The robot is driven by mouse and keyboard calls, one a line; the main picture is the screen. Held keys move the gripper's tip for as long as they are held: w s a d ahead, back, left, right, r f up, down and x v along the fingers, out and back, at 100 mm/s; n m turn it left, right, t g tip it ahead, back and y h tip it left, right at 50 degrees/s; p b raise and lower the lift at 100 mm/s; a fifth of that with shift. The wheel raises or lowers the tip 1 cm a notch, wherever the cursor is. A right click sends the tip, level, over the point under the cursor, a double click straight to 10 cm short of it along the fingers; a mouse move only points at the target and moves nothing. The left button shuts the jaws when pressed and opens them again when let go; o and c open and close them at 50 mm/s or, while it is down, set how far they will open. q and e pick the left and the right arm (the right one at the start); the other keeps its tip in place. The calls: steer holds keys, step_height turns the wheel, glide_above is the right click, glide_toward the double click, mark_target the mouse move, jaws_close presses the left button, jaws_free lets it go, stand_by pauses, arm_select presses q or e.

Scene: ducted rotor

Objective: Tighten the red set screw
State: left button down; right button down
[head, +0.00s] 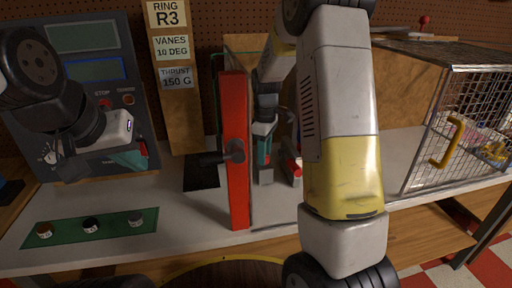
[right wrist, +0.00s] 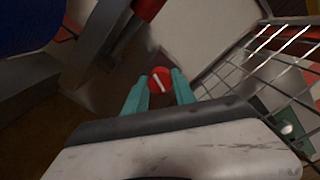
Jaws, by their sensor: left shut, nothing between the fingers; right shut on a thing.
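The red set screw (right wrist: 160,80) shows in the right wrist view as a round red head with a white line across it. It lies between the teal fingertips of my right gripper (right wrist: 159,90), which is shut on it. In the head view my right gripper (head: 265,154) points down behind the upright red panel (head: 236,150); I cannot make out the screw between its fingers there. My left gripper (head: 138,158) is shut and empty in front of the control console at the left.
The grey console (head: 84,80) with screens and a STOP button stands at the back left. A green strip (head: 65,231) with several small knobs lies at the front left. A sign board (head: 172,115) reads R3, 10 DEG, 150 G. A wire cage (head: 425,150) with a yellow handle stands right.

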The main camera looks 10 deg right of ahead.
steer(key=m, duration=1.3)
steer(key=shift+m, duration=0.3)
stand_by(0.3)
steer(key=c, duration=1)
jaws_free()
steer(key=shift+c, duration=0.2)
step_height(320, 180, up, 8)
steer(key=shift+f, duration=0.1)
